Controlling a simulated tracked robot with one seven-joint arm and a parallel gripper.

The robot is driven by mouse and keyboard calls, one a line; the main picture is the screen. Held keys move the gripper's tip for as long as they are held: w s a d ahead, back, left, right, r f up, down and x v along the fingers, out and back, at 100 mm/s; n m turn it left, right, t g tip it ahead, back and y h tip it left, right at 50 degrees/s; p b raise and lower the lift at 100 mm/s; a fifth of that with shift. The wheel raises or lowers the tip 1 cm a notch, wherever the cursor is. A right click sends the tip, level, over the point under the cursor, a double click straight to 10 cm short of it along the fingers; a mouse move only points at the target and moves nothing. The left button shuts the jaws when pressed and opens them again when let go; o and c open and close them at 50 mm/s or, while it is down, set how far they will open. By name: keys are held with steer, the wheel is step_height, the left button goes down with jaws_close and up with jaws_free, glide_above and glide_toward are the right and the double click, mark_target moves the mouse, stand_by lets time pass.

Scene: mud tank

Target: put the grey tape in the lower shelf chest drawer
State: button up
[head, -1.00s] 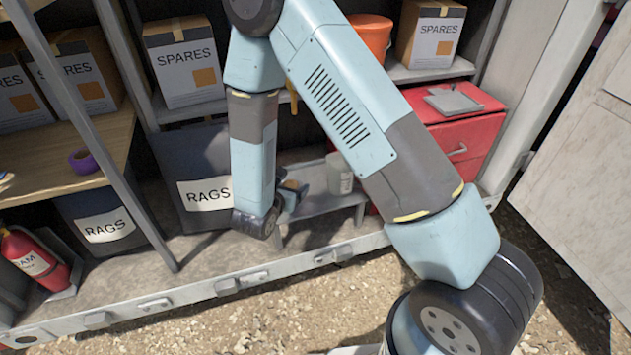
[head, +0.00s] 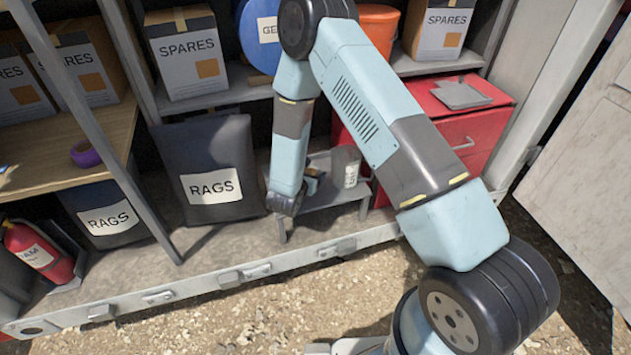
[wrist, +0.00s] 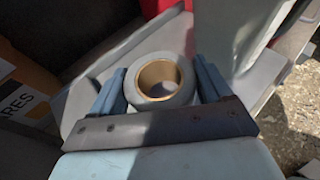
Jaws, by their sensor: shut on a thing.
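The grey tape (wrist: 188,76), a pale roll with a tan core, sits between the blue fingers of my gripper (wrist: 160,75) in the wrist view. My gripper is shut on it. In the head view my gripper (head: 312,182) is mostly hidden behind my wrist, at a low grey step on the lower shelf; the tape cannot be made out clearly there. The red chest (head: 480,125) stands right of my forearm, with a drawer handle (head: 463,143) on its front. The drawer looks shut. My arm hides the chest's left part.
A grey can (head: 346,168) stands on the grey step (head: 335,194) beside my gripper. A dark RAGS bin (head: 210,150) is to the left. A grey tray-like item (head: 460,95) lies on the chest. A SPARES box (head: 187,50) and blue drum (head: 255,35) are above.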

steer(key=shift+w+d+f, duration=0.15)
steer(key=shift+w+f, duration=0.1)
steer(key=shift+f, duration=0.05)
steer(key=shift+w+f, duration=0.15)
steer(key=shift+f, duration=0.75)
steer(key=shift+w+f, duration=0.1)
steer(key=shift+f, duration=0.75)
steer(key=shift+f, duration=0.1)
steer(key=o, duration=1)
steer(key=shift+d, duration=0.1)
